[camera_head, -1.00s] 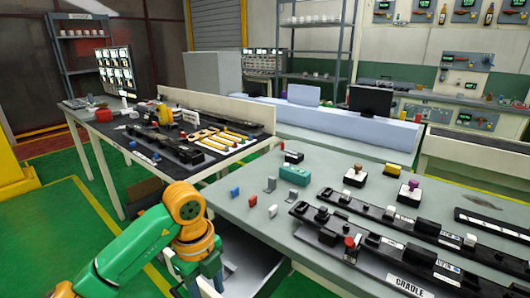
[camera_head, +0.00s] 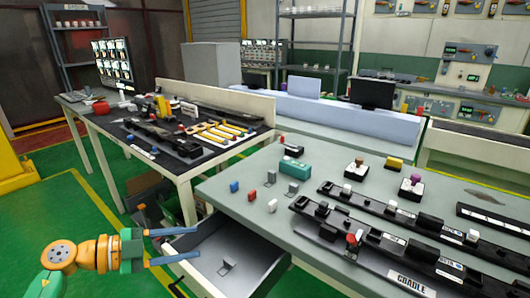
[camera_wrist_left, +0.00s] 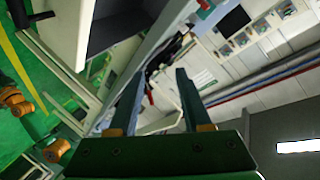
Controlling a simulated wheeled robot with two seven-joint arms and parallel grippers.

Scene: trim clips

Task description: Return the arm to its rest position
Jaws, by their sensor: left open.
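My left arm comes in at the lower left of the head view, orange and green. Its left gripper (camera_head: 188,245) is open and empty, with two grey-blue fingers pointing right, in front of the open drawer (camera_head: 265,245) under the near table. A small grey clip (camera_head: 226,267) lies in the drawer. In the left wrist view the two fingers (camera_wrist_left: 155,100) stand apart with nothing between them. My right gripper does not show.
The near grey table (camera_head: 235,212) carries a black rail marked CRADLE (camera_head: 408,277), a teal block (camera_head: 294,168), and small blue, red and white pieces. A second table (camera_head: 110,150) stands behind at left. Green floor (camera_head: 40,220) is free at left.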

